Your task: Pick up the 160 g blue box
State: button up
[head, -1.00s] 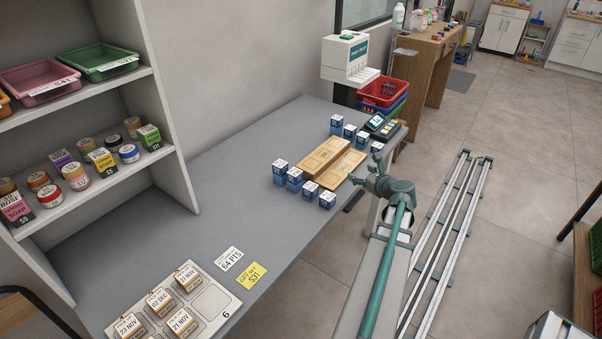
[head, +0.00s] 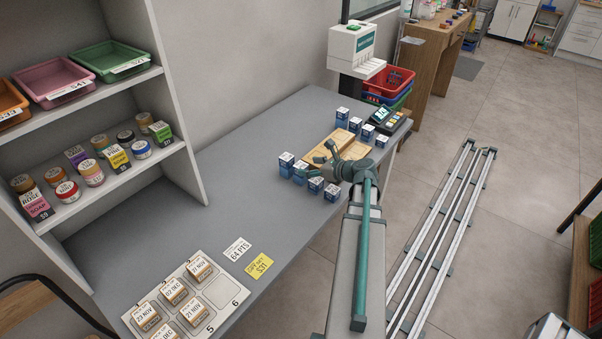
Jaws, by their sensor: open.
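Several small blue boxes with white tops stand on the grey counter (head: 235,185) in two groups. The near group has a box at the left (head: 286,163), one beside it (head: 300,172), and two toward the front edge, one (head: 315,186) and another (head: 332,192). The far group includes a box (head: 342,115) and a box (head: 367,132). The weight marks are too small to read, so I cannot tell which is 160 g.
A wooden tray (head: 341,138) lies between the two groups. A card terminal (head: 383,115) and a white dispenser (head: 353,47) stand beyond. Red and blue baskets (head: 388,82) are behind. The counter's middle left is clear; a numbered board (head: 226,287) with boxes lies at the front.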

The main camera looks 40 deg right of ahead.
aim_at(304, 166)
jog(key=p+x, duration=0.1)
jog(key=x, duration=0.4)
jog(key=shift+s+f+p, duration=0.1)
jog(key=shift+f+p, duration=0.1)
jog(key=shift+p, duration=0.15)
jog(key=shift+c, duration=0.2)
jog(key=c, duration=1.3)
